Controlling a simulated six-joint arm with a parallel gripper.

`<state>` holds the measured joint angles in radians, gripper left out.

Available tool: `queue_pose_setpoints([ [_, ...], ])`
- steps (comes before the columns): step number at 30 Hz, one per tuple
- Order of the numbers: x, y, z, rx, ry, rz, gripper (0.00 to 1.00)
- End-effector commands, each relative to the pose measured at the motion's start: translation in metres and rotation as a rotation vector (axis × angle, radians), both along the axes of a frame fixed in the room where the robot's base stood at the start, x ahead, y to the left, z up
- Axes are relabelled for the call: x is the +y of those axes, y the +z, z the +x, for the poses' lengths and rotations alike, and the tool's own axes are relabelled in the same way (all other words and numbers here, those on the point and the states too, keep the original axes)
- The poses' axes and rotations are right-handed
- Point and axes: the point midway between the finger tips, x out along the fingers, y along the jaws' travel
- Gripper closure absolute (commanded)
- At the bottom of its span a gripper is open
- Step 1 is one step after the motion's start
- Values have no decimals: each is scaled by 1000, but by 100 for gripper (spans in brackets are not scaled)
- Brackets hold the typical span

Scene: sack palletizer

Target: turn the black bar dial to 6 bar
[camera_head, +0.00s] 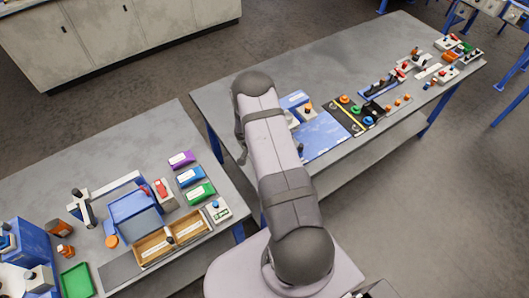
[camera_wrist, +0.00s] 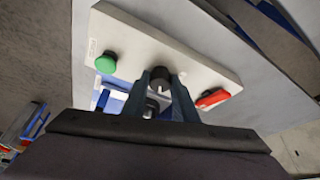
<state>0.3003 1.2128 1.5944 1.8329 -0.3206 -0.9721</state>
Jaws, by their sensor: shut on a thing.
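The black dial (camera_wrist: 159,75) sits on a pale panel (camera_wrist: 205,62) in the wrist view, between a green button and a red switch. My gripper (camera_wrist: 161,80) reaches up to the panel with one dark finger on each side of the dial. It is shut on the dial. The dial's scale and pointer cannot be read, so its setting cannot be told. In the head view my arm covers much of the middle of the scene, and the dial cannot be made out there.
The round green button (camera_wrist: 106,63) and red switch (camera_wrist: 212,98) stand close on either side of the fingers. In the head view, a blue mat (camera_head: 325,137) and several small controls lie on the right bench. The left bench holds coloured boxes and a wooden tray (camera_head: 150,250).

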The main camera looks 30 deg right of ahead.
Motion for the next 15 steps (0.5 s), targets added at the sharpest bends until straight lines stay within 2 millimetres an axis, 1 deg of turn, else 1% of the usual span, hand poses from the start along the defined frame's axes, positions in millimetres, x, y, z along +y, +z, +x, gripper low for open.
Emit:
queue_pose_setpoints([
  [1, -1, 2, 3, -4, -36, -4, 96],
  [15, -1, -1, 6, -6, -457, -1, 96],
])
